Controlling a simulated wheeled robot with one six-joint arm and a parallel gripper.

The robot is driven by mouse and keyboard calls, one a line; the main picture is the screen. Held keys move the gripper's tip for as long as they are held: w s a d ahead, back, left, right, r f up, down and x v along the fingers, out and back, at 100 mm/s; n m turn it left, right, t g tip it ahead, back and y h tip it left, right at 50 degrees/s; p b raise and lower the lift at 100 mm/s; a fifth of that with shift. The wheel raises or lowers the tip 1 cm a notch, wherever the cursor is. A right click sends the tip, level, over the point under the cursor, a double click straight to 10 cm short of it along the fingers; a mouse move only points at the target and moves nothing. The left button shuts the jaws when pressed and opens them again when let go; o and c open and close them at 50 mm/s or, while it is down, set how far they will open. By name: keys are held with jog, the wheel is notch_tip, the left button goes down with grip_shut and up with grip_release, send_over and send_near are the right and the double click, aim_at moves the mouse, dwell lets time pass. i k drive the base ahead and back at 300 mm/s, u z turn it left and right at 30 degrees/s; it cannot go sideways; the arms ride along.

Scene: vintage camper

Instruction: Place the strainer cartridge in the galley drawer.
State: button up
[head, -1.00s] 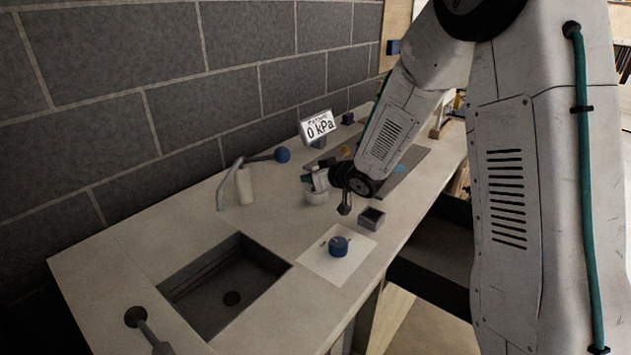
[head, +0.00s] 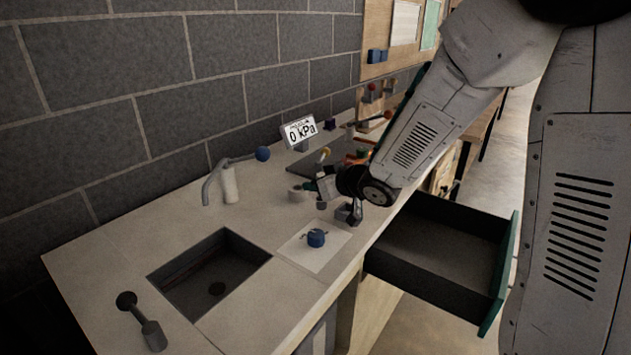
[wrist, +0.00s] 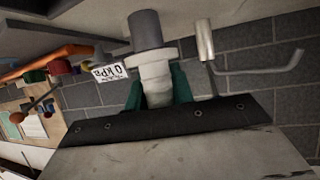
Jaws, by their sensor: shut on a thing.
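My gripper (wrist: 157,90) is shut on a pale cylinder with a grey end, which looks like the strainer cartridge (wrist: 150,62). Its green fingers sit on both sides of the pale body. In the head view my gripper (head: 326,187) is low over the counter, beyond the blue-knobbed piece; a dark grey end (head: 321,203) shows below it, and the rest is mostly hidden. The galley drawer (head: 430,283) is open below the counter's right edge. It has a dark, empty-looking inside and a green front, and lies to the right of my gripper.
A small grey open box (head: 343,212) stands close to my gripper. A blue-knobbed piece (head: 316,238) sits on a white sheet (head: 303,259). A white ring (head: 297,193), a faucet (head: 230,185), a 0 kPa display (head: 299,130) and a sink (head: 210,275) are on the counter.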

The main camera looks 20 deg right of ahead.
aim_at(431, 254)
jog(key=z, duration=2.3)
jog(key=k, duration=0.55)
jog(key=u, duration=1.25)
jog(key=i, duration=0.5)
jog(key=u, duration=0.05)
